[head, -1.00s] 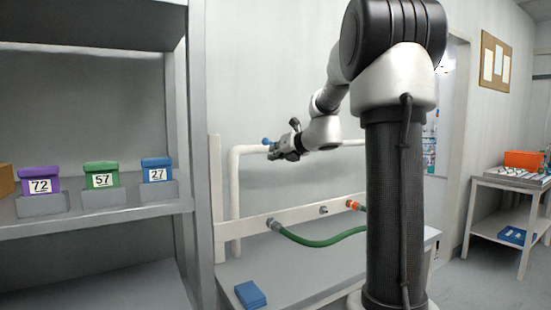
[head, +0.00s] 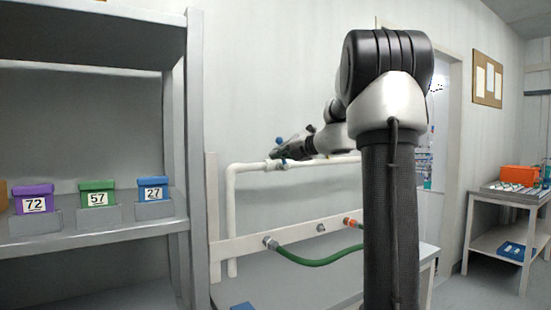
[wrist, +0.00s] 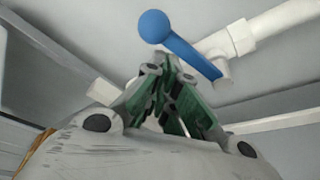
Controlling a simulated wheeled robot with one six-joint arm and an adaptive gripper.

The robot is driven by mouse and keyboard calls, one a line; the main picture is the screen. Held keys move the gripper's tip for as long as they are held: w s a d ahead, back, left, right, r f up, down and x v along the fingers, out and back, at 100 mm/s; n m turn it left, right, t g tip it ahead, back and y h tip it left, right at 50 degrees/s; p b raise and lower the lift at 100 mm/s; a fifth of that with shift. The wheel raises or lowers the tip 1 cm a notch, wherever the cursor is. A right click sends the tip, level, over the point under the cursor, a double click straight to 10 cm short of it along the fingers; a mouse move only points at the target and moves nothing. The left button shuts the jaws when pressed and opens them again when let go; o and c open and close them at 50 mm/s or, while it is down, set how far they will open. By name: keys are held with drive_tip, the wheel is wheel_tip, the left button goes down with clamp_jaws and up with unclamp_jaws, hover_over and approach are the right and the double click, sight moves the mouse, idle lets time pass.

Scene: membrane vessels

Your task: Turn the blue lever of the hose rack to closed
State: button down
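The blue lever (wrist: 186,50) has a round ball at its end and joins a white valve on the pipe (wrist: 275,25) in the wrist view. It slants from the ball at upper left down to its pivot at right. In the head view, the lever's ball (head: 279,140) shows above my gripper (head: 276,154), which hides part of the lever. In the wrist view, my gripper (wrist: 167,66) has its fingertips together, with nothing seen between them. The tips are just below the lever and look close to it; I cannot tell whether they touch.
Below the pipe, a green hose (head: 315,261) hangs from the white rail (head: 240,246) between a grey fitting and an orange fitting (head: 350,222). A grey shelf (head: 90,238) with numbered boxes stands at left. A side table (head: 500,252) is at right.

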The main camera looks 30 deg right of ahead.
drive_tip(key=shift+d+r, duration=0.5)
drive_tip(key=shift+d, duration=0.4)
drive_tip(key=shift+r, duration=0.1)
